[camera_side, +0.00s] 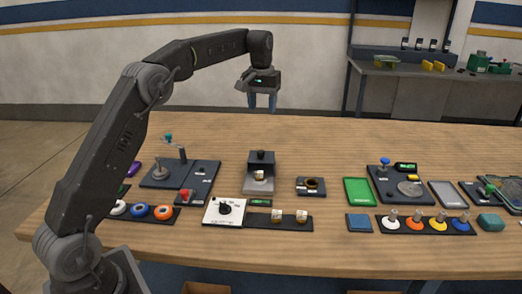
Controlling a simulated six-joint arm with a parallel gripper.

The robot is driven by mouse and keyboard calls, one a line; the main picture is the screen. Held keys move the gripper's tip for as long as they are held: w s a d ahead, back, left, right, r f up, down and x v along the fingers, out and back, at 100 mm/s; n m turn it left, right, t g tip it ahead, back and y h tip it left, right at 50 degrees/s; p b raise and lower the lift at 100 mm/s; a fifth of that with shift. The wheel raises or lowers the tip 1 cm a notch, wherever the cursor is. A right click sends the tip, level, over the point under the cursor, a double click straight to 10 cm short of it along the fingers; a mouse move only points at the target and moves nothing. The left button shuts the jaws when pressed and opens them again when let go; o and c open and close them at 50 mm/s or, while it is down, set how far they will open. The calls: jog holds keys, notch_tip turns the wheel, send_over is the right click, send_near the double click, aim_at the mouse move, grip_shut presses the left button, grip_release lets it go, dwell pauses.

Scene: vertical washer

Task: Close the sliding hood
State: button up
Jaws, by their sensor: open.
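A small grey upright station (259,184) stands near the middle of the wooden table. A dark block with a knob on top (261,158), which looks like the sliding hood, sits at its upper back part. A small whitish cube (259,174) shows in the open front below it. My gripper (262,103) hangs well above and behind this station in the picture, fingers pointing down, open and empty. It touches nothing. The hood's rails are too small to make out.
A white dial panel (225,211) and a dark strip with two cubes (279,220) lie in front of the station. A dark ring fixture (311,186) is to its right. A lever device (174,167) stands to its left. The table behind the station is clear.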

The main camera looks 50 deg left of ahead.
aim_at(261, 151)
jog(key=shift+n+g, duration=0.3)
jog(key=shift+n, duration=0.1)
jog(key=a+f, duration=0.1)
jog(key=f, duration=0.4)
jog(key=w+a+f, duration=0.1)
jog(key=f, duration=0.5)
jog(key=w+a+f, duration=0.1)
jog(key=f, duration=0.5)
jog(key=shift+f, duration=0.25)
jog(key=shift+c, duration=0.4)
grip_shut()
jog(key=shift+d, duration=0.1)
